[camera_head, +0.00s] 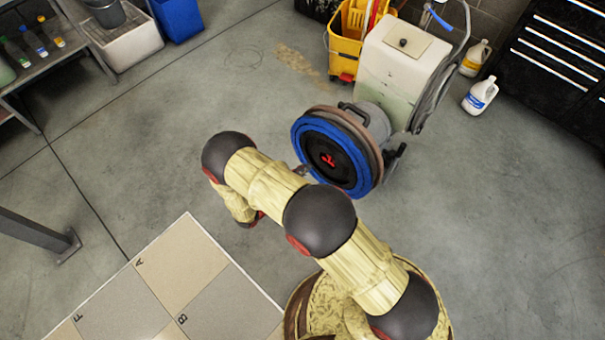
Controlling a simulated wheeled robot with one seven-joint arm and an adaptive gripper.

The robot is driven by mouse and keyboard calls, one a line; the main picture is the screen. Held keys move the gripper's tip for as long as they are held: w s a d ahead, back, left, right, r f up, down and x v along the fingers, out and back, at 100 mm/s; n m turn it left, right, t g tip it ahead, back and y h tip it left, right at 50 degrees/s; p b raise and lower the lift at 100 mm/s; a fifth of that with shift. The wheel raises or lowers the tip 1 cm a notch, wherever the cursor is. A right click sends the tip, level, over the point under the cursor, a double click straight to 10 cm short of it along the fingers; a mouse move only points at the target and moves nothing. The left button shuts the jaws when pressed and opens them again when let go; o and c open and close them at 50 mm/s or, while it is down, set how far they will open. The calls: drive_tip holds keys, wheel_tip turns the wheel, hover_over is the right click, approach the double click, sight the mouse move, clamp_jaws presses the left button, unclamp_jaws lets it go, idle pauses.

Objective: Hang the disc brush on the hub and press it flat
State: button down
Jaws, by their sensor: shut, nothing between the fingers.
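The disc brush (358,187), with a blue ring and a black middle bearing a red mark, stands upright at the front of the floor machine's round brown head (375,155). Its face is turned toward me. The hub is hidden behind it, and I cannot tell whether the brush lies fully flat. My gripper (303,170) shows only as a small grey tip at the brush's left edge, mostly hidden behind my arm. It is shut and holds nothing. I cannot tell whether it touches the brush.
The machine's pale tank (395,75) stands behind the brush. A yellow mop bucket (345,45), white jugs (479,95) and a black tool cabinet (555,75) are at the back. A tiled platform (180,262) is at lower left. The floor to the right is clear.

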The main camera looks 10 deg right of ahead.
drive_tip(key=f+n, duration=0.1)
drive_tip(key=f, duration=0.1)
approach(329, 150)
drive_tip(key=shift+w+d+t+b, duration=0.2)
drive_tip(key=shift+w+d, duration=0.25)
drive_tip(key=shift+d, duration=0.3)
drive_tip(key=shift+w+d+t+b, duration=0.15)
drive_tip(key=shift+w+d, duration=0.25)
drive_tip(key=shift+d, duration=0.4)
drive_tip(key=shift+w+d+f, duration=0.1)
drive_tip(key=shift+w+d, duration=0.05)
drive_tip(key=shift+d, duration=0.05)
drive_tip(key=shift+w+d, duration=0.2)
drive_tip(key=shift+d, duration=0.1)
drive_tip(key=shift+w+d, duration=0.2)
drive_tip(key=shift+d, duration=0.05)
drive_tip(key=shift+w+d, duration=0.2)
drive_tip(key=shift+d, duration=0.1)
drive_tip(key=shift+w+d+f+b, duration=0.1)
drive_tip(key=shift+w+d+b, duration=0.1)
drive_tip(key=shift+d+b, duration=0.1)
drive_tip(key=shift+w+d, duration=0.2)
drive_tip(key=shift+w+d+f, duration=0.1)
drive_tip(key=shift+w+d, duration=0.2)
drive_tip(key=shift+d, duration=0.15)
